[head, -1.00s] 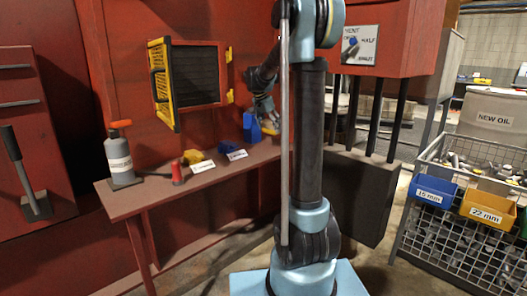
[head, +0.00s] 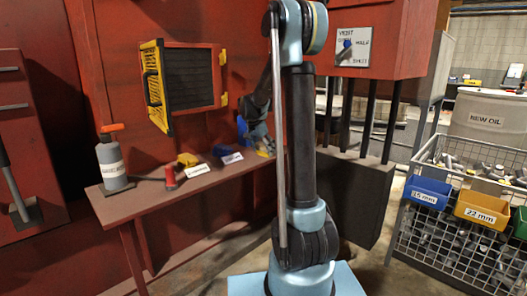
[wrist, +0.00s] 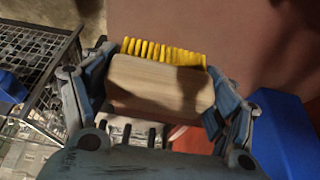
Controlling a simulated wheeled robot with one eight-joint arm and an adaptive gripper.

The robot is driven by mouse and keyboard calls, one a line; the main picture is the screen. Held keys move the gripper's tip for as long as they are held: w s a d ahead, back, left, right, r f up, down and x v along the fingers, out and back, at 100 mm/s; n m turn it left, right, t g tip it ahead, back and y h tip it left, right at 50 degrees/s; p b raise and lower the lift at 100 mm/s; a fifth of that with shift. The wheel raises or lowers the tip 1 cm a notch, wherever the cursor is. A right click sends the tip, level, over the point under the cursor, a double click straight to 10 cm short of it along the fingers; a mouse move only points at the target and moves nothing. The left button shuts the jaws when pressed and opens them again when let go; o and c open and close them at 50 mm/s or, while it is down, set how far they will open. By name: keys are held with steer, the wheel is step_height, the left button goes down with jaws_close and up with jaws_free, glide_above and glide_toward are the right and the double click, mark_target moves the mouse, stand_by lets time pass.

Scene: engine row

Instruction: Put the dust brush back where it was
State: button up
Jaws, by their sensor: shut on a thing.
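The dust brush (wrist: 160,85) has a pale wooden block and a row of yellow bristles along its far side in the wrist view. My gripper (wrist: 163,92) is shut on the block, one finger at each end. In the head view, my gripper (head: 258,134) is low over the right end of the red shelf (head: 150,196), beside a blue block-like thing (head: 242,127). Part of the brush shows there under the fingers. I cannot tell whether the brush touches the shelf.
On the shelf stand a grey bottle (head: 111,163), a red spool-like thing (head: 170,177), yellow (head: 187,159) and blue (head: 221,150) pieces and white labels. A yellow-framed panel (head: 154,88) hangs open above.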

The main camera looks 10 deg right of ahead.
steer(key=o, duration=1)
steer(key=shift+o, duration=0.2)
steer(key=v, duration=1.1)
steer(key=s+d+n+y, duration=0.1)
steer(key=s+d+n, duration=0.2)
steer(key=s, duration=0.9)
steer(key=s+f+n+y, duration=0.1)
steer(key=s+f, duration=0.4)
steer(key=s, duration=0.5)
steer(key=s+f+n+y, duration=0.1)
steer(key=s+f+n, duration=0.3)
steer(key=s, duration=0.6)
steer(key=s+f+n, duration=0.3)
steer(key=s+f, duration=0.5)
steer(key=s, duration=0.1)
steer(key=shift+s+d+g+y, duration=0.2)
steer(key=shift+s+g+y, duration=0.1)
steer(key=shift+s+y, duration=0.1)
steer(key=shift+f, duration=0.15)
